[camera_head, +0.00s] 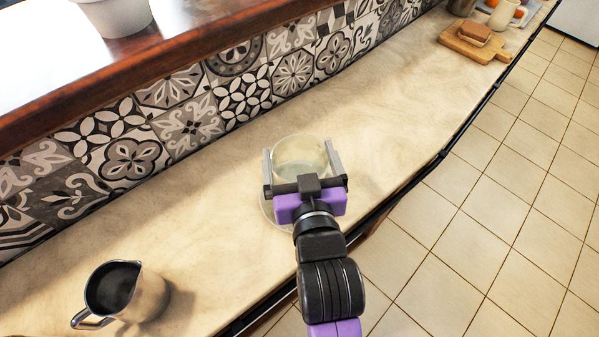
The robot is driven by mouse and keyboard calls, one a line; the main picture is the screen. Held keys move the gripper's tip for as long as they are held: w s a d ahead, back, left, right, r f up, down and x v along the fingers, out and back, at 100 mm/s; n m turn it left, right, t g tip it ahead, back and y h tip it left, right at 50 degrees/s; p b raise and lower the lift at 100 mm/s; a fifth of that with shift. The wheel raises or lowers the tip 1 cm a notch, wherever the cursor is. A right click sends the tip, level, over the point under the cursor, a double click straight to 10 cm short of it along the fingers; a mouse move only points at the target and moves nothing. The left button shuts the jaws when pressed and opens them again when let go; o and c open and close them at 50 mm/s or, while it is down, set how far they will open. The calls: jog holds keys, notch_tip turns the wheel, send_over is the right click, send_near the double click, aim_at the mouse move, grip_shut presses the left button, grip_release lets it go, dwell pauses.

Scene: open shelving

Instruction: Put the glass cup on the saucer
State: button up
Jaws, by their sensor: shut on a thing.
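The glass cup (300,151) is a clear, pale, round vessel near the middle of the counter in the head view. My gripper (302,160) is shut on it, with one grey finger on each side. The saucer (267,211) shows only as a pale rim at the lower left of my gripper. Most of the saucer is hidden under the cup, my gripper and my wrist. The cup appears above or over the saucer's far part; I cannot tell whether they touch.
A metal pitcher (128,290) stands at the lower left of the counter (400,110). A cutting board (470,48) with food lies at the far right. A tiled wall with a wooden ledge (160,60) runs along the back. The counter on both sides of the cup is clear.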

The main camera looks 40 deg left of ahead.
aim_at(299, 172)
jog(key=shift+f, duration=3.1)
jog(key=shift+f, duration=0.1)
jog(key=o, duration=1.2)
jog(key=shift+o, duration=0.2)
